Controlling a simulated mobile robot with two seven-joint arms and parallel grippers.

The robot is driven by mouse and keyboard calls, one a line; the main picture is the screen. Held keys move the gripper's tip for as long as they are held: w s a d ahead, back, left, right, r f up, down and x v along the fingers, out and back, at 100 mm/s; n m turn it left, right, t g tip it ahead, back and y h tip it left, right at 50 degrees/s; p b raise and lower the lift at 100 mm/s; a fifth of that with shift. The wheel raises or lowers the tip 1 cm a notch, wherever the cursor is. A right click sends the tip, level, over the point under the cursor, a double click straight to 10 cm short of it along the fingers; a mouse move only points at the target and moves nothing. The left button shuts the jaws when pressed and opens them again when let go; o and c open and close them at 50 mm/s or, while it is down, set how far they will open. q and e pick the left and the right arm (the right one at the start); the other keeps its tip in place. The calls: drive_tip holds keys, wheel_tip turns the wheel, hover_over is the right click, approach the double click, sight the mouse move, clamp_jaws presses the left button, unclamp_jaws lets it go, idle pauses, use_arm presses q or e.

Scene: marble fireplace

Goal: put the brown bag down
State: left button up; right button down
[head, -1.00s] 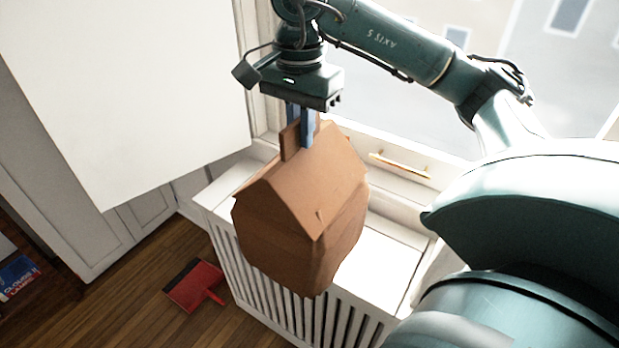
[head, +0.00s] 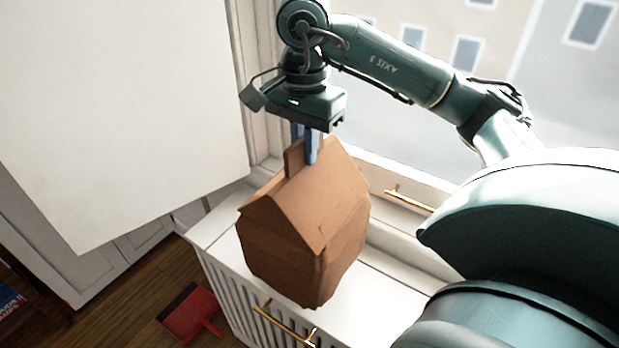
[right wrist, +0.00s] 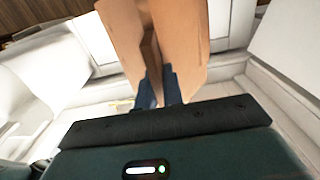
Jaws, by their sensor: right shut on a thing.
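The brown bag (head: 305,225) hangs upright below my right gripper (head: 308,150) in the head view. The gripper's blue fingers are shut on the top of the bag. In the right wrist view the bag (right wrist: 185,45) stretches away from the fingertips (right wrist: 160,85). In the head view the bag appears over the white slatted cabinet (head: 375,300) below the window. The bag hides part of the cabinet top, and I cannot tell whether its base touches it. My left gripper is not in view.
A large white panel (head: 120,100) fills the upper left. A brass handle (head: 285,325) sits at the cabinet's front, another (head: 408,200) at the window frame. A red dustpan (head: 190,315) lies on the wood floor. Bare cabinet top shows right of the bag.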

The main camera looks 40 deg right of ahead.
sight(305, 179)
drive_tip(key=shift+f, duration=3.3)
drive_tip(key=shift+f+b, duration=0.1)
drive_tip(key=shift+b, duration=0.25)
drive_tip(key=c, duration=1.5)
unclamp_jaws()
wheel_tip(305, 179, up, 12)
drive_tip(key=p, duration=0.3)
